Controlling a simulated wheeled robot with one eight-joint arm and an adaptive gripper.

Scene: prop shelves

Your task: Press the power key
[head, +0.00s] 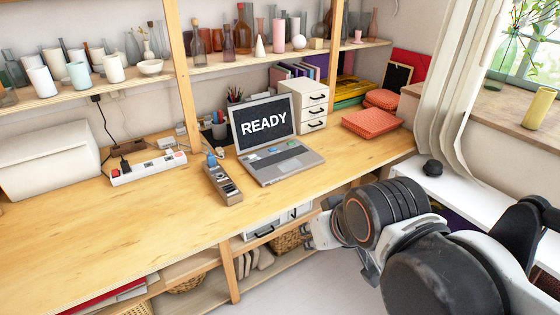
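An open laptop (278,150) stands on the wooden desk, with the word READY in white on its dark screen (264,122). Its keyboard deck (282,161) faces up and carries small blue and green patches. I cannot pick out a power key at this size. My gripper (309,236) is low in front of the desk's front edge, below and right of the laptop and apart from it. My own arm hides much of the gripper, and its opening does not show clearly.
A narrow box of small items (222,186) stands just left of the laptop. A white power strip (149,168) with red parts lies farther left. White drawers (306,105) and red folders (371,123) stand behind and right. The desk's left front is bare.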

